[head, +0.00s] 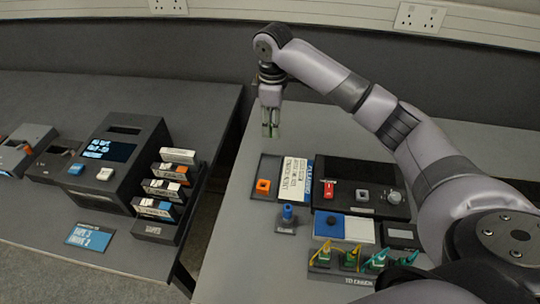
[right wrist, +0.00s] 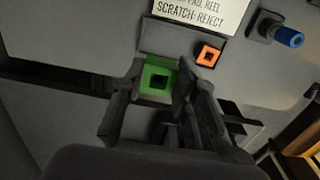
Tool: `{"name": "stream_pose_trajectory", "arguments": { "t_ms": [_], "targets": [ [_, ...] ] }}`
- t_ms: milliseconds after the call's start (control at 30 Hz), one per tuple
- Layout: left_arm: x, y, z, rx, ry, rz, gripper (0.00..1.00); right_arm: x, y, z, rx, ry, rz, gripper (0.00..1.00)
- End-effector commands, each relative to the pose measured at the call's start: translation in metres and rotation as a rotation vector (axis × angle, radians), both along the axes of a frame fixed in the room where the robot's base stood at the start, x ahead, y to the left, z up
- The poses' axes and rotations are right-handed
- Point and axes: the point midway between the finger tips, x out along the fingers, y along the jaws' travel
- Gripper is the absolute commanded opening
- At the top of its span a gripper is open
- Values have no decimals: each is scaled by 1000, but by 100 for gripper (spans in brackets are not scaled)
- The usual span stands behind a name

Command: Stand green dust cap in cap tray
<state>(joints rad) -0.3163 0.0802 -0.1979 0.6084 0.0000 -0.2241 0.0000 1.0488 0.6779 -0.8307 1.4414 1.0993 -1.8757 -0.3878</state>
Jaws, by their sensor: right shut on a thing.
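The green dust cap (right wrist: 158,79) is a green square piece with a dark square opening. In the right wrist view it sits between the fingers of my right gripper (right wrist: 155,88), which is shut on it. In the head view the right gripper (head: 270,128) points down, with a bit of green (head: 269,130) at its fingertips, above the back left of the right table. A dark tray (head: 256,192), apparently the cap tray, lies nearer the front and holds an orange square cap (head: 263,186). The orange cap also shows in the right wrist view (right wrist: 208,55). My left gripper is out of view.
A printed card (head: 293,170) lies beside the orange cap. A blue-topped post (head: 287,213) stands in front. A black device (head: 362,188) with a red switch is to the right, and a rack of colored connectors (head: 345,262) is at the front. A gap separates the left table (head: 60,100).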

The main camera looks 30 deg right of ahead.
Motion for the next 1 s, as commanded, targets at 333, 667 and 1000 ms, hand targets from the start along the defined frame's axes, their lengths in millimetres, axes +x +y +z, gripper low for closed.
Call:
{"name": "stream_pose_trajectory", "arguments": {
  "t_ms": [333, 667, 1000],
  "targets": [
    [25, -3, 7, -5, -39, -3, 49, 0, 0, -66, 0, 1, 0, 17],
    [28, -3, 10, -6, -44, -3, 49, 0, 0, -111, 0, 3, -1, 17],
    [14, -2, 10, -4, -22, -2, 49, 0, 0, -126, 0, 0, 1, 17]
  ]
}}
